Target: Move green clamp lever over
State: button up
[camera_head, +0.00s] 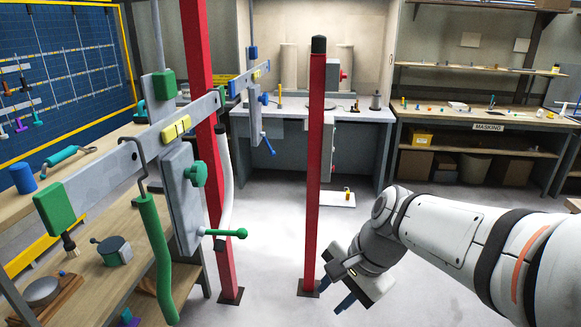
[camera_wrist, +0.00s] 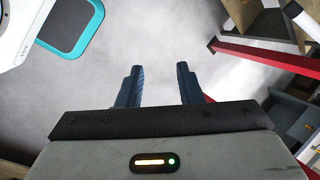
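The green clamp lever (camera_head: 224,233) is a thin rod with a ball at its end. It sticks out to the right from the lower part of a grey clamp plate (camera_head: 183,200) in the head view, below a green star-shaped knob (camera_head: 197,174). My gripper (camera_head: 337,294) is low at the bottom centre, right of the lever and apart from it, near the foot of a red post. In the wrist view my gripper (camera_wrist: 159,70) shows two dark blue fingers spread apart with only floor between them. The lever cannot be made out in the wrist view.
Two red posts (camera_head: 317,170) stand upright; the nearer-centre one is close to my gripper. A green hanging handle (camera_head: 157,255) hangs left of the clamp. A second clamp with a blue lever (camera_head: 269,146) is farther back. A wooden bench (camera_head: 100,285) fills the lower left.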

aim_at(247, 231)
jog(key=w+a+r+m+y+p, duration=0.25)
jog(key=a+r+m+p, duration=0.2)
jog(key=r, duration=0.25)
jog(key=w+a+r+m+y+p, duration=0.2)
jog(key=w+a+r+m+p, duration=0.15)
jog(key=a+r+m, duration=0.2)
jog(key=shift+g, duration=0.4)
jog(key=b+x, duration=0.4)
jog(key=x, duration=0.1)
jog(key=w+b+x, duration=0.1)
jog(key=x, duration=0.2)
jog(key=shift+a+r+b, duration=0.3)
jog(key=shift+b, duration=0.1)
jog(key=shift+a, duration=0.2)
jog(key=shift+c, duration=0.3)
jog(key=shift+r, duration=0.1)
jog(key=c, duration=0.4)
jog(key=shift+c, duration=0.2)
